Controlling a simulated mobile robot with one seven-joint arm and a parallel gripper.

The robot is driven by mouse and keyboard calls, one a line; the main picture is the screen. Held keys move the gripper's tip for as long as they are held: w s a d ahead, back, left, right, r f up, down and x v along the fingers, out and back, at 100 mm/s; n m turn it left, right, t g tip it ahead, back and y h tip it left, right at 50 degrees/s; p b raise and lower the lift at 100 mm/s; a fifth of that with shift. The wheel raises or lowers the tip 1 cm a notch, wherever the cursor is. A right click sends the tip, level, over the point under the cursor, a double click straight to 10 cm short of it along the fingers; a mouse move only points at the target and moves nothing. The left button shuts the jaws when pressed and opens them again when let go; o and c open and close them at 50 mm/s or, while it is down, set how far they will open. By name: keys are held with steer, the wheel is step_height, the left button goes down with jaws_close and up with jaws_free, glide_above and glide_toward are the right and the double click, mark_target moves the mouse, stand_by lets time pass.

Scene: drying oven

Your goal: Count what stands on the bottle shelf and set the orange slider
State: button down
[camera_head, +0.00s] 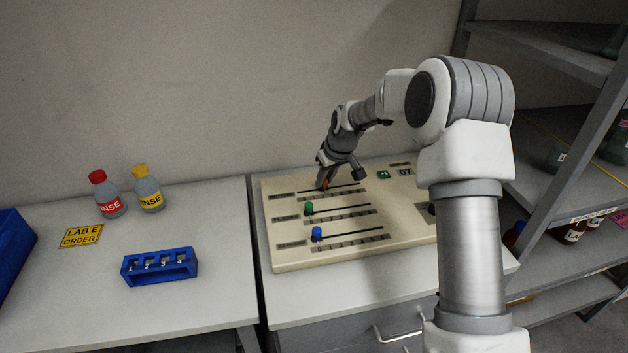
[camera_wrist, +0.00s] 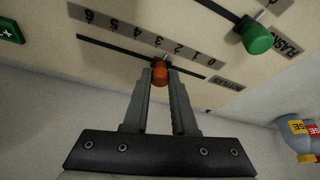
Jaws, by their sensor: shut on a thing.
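My gripper (camera_head: 323,183) is shut on the orange slider knob (camera_head: 325,185), the farthest of the three on the beige panel (camera_head: 390,242). In the wrist view the orange knob (camera_wrist: 160,73) sits between my fingertips, near 2 and 3 on its 0-to-6 scale; the exact mark is unclear. At the right, a lower rack shelf (camera_head: 555,262) with a partly legible label holds brown bottles (camera_head: 574,232). My arm and the rack post hide part of this shelf, so its full contents are not visible.
The green knob (camera_head: 309,208) and blue knob (camera_head: 317,233) stand at the left of their slots. A display (camera_head: 405,172) reads 07. Two rinse bottles (camera_head: 109,200) (camera_head: 148,194), an order sign (camera_head: 81,236) and a blue rack (camera_head: 160,267) occupy the left bench.

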steer(key=shift+w+d, duration=0.15)
steer(key=shift+d, duration=0.65)
steer(key=c, duration=0.7)
jaws_free()
steer(key=shift+r, duration=0.1)
steer(key=p+v, duration=0.1)
steer(key=v, duration=1.6)
steer(key=shift+r, duration=0.1)
